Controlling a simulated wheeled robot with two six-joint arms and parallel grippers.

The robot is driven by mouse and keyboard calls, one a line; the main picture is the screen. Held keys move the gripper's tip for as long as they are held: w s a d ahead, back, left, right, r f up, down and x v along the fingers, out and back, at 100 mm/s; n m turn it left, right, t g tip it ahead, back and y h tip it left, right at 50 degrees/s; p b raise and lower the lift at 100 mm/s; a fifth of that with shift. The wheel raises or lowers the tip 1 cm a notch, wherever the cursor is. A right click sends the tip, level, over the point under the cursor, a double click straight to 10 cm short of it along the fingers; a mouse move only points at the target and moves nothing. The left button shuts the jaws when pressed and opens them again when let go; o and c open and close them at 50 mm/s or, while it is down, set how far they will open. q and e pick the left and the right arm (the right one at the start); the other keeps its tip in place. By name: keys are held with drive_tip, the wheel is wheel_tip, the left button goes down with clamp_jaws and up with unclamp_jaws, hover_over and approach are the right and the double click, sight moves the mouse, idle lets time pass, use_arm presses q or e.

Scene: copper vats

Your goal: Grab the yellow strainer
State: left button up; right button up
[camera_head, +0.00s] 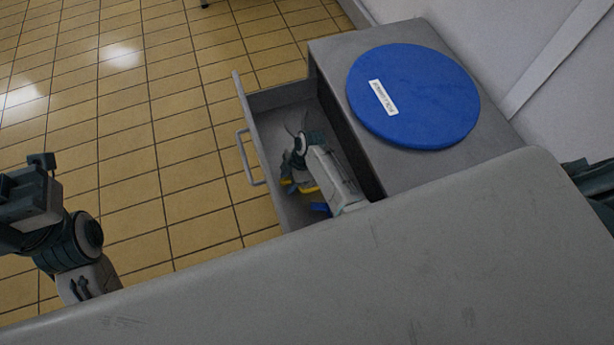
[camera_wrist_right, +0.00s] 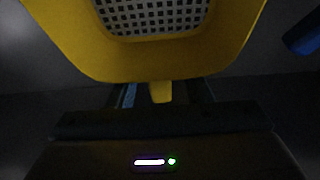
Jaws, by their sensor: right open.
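The yellow strainer lies in the open drawer. In the head view only yellow bits of its rim (camera_head: 308,189) show, with my right arm covering the rest. In the right wrist view the yellow strainer (camera_wrist_right: 160,65) fills the top, with a grey perforated mesh inside its rim. A short yellow tab points down between the dark fingers of my right gripper (camera_wrist_right: 160,96), which is open around it. In the head view my right gripper (camera_head: 296,176) reaches down into the drawer. My left gripper (camera_head: 36,190) is over the floor at the left; its jaws are unclear.
The grey drawer (camera_head: 249,121) is pulled out from a grey cabinet (camera_head: 334,52). A blue round lid (camera_head: 425,95) with a white label lies on the cabinet. A blue object (camera_head: 320,207) lies in the drawer near the strainer. Tiled floor (camera_head: 150,120) is clear at the left.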

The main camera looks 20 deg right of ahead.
clamp_jaws()
